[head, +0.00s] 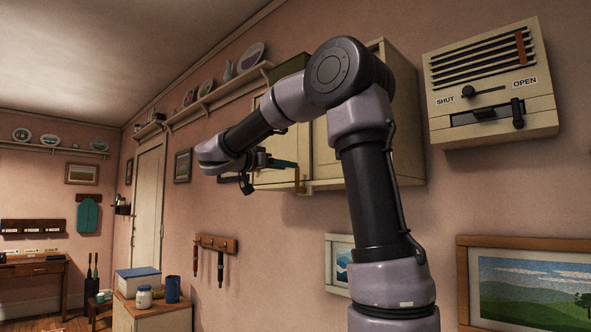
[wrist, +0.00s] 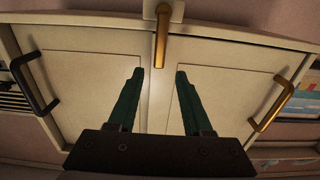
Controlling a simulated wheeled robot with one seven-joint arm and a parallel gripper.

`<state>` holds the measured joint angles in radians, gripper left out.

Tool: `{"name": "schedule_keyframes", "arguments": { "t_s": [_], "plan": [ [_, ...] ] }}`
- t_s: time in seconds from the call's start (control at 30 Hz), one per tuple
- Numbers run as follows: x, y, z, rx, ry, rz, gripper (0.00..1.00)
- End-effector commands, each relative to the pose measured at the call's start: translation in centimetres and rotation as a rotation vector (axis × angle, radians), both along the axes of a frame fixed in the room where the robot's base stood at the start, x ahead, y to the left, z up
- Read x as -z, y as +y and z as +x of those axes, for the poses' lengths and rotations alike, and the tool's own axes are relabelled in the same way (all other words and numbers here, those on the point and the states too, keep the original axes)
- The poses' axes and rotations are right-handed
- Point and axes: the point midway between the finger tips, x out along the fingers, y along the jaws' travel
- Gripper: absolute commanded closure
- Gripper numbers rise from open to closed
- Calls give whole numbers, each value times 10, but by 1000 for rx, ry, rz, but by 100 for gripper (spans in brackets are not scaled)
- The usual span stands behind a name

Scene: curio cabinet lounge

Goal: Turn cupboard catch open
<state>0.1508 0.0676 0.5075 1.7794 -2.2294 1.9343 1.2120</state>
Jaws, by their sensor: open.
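In the wrist view, the cupboard catch (wrist: 161,38) is a brass-coloured bar on a pale plate. It hangs down over the seam between two cream cupboard doors, the left (wrist: 80,80) and the right (wrist: 232,80). My gripper (wrist: 159,75) is open, with its two green fingers apart. The catch's lower end appears between and just above the fingertips; I cannot tell the depth gap. In the head view, my gripper (head: 289,163) is in front of the cream wall cupboard (head: 403,110), which is partly hidden by my arm.
The doors have a black handle (wrist: 35,83) at left and a brass handle (wrist: 284,92) at right in the wrist view. A vent box (head: 490,85) marked SHUT and OPEN hangs right of the cupboard. A framed landscape (head: 530,285) hangs below it. A plate shelf (head: 205,103) runs left.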

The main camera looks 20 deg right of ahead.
Motion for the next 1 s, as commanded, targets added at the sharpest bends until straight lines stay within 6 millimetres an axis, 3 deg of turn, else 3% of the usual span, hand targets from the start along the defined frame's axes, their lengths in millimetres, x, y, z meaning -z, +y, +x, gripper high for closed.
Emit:
{"name": "schedule_keyframes", "arguments": {
  "t_s": [0.1,0.3,0.7,0.77,0.83,0.87,1.0],
  "plan": [
    [0,-23,7,4,1,1,50],
    [0,-47,16,2,0,1,50],
    [0,-54,20,0,1,2,50],
    [0,-54,20,0,1,2,69],
    [0,-54,20,0,2,2,96],
    [0,-54,20,0,2,2,100],
    [0,-54,19,0,1,1,100]
  ]
}}
